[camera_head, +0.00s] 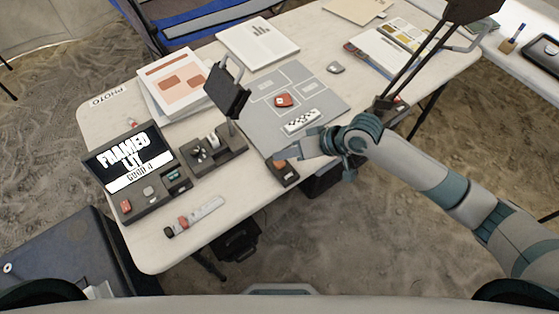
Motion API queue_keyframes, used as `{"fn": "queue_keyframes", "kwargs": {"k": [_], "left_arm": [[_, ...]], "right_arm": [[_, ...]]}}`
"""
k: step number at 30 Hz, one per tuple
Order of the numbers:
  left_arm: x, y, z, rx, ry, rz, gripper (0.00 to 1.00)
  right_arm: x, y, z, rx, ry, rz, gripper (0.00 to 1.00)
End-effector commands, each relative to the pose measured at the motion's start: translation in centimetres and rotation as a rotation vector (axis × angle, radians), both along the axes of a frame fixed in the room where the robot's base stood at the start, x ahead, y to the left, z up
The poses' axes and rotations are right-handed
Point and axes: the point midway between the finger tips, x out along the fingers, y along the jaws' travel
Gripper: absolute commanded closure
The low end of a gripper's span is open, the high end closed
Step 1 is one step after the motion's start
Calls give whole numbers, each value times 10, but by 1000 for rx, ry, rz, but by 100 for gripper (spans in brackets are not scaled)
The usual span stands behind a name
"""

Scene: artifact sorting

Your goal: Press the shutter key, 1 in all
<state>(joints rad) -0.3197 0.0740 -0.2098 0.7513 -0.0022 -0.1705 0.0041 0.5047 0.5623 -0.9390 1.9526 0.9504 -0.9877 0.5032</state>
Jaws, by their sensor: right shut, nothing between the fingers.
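A small dark box (289,175) with an orange key on top stands at the front edge of the table; I take it for the shutter key, though no label on it is readable. My right gripper (281,155) is shut and empty, its tips right at the orange key and partly covering it. I cannot tell whether they touch it. A console screen (127,157) at the left reads "FRAMED LIT" with a smaller line below. My left gripper is not in view.
A camera stand (228,98) rises left of the gripper. A grey mat (323,85) behind it holds a red artifact (284,100) and a black-and-white scale bar (302,121). A lamp arm (413,62) stands at the right. A colour strip (194,216) lies in front.

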Motion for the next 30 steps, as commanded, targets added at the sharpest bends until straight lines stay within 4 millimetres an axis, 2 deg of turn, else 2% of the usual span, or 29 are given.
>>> {"fn": "queue_keyframes", "kwargs": {"k": [13, 30], "left_arm": [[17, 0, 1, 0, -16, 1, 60], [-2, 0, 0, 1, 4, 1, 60]], "right_arm": [[0, 0, 0, 0, 0, 0, 100], [0, 0, 0, 0, 0, 0, 100]]}}
